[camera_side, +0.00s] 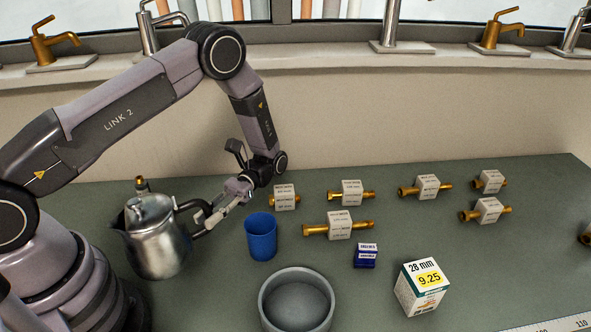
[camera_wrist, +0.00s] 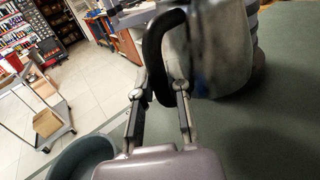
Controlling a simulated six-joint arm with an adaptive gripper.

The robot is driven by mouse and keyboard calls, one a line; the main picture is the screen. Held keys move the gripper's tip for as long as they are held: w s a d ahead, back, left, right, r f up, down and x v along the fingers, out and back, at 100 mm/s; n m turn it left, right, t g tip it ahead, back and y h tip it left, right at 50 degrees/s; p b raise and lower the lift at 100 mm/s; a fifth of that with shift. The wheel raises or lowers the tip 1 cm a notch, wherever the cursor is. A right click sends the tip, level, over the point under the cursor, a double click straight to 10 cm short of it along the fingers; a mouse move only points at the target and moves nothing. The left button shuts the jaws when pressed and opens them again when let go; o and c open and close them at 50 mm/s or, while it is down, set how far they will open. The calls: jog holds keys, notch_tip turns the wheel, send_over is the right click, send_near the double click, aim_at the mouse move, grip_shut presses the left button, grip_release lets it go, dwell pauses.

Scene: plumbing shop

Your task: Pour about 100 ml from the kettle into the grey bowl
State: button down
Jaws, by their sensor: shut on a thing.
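The steel kettle (camera_side: 158,240) is at the left in the side view, close to my arm's base, with its spout toward the left. It looks slightly tilted; whether its bottom touches the bench is unclear. My gripper (camera_side: 204,214) is shut on the kettle's black handle, on the kettle's right side. In the wrist view my gripper (camera_wrist: 163,92) has its two fingers on either side of the handle (camera_wrist: 160,45), with the kettle body (camera_wrist: 218,60) behind. The grey bowl (camera_side: 297,303) stands at the front middle, to the right of the kettle. No liquid shows in it.
A blue cup (camera_side: 261,237) stands between the kettle and the valves. Several tagged brass valves (camera_side: 340,226) lie across the back and right of the bench. A small blue box (camera_side: 366,256) and a white box (camera_side: 421,287) stand right of the bowl.

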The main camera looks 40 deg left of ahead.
jog(key=w+d+r+n+t+h, duration=0.3)
jog(key=w+d+n+t+h, duration=0.75)
jog(key=w+d+h, duration=0.5)
jog(key=w+a+f+n+y, duration=0.1)
jog(key=w+a+f, duration=0.3)
jog(key=w+a, duration=0.5)
jog(key=a, duration=0.3)
jog(key=shift+f+y, duration=0.2)
jog(key=shift+y, duration=0.15)
jog(key=shift+a, duration=0.15)
jog(key=shift+r, duration=0.1)
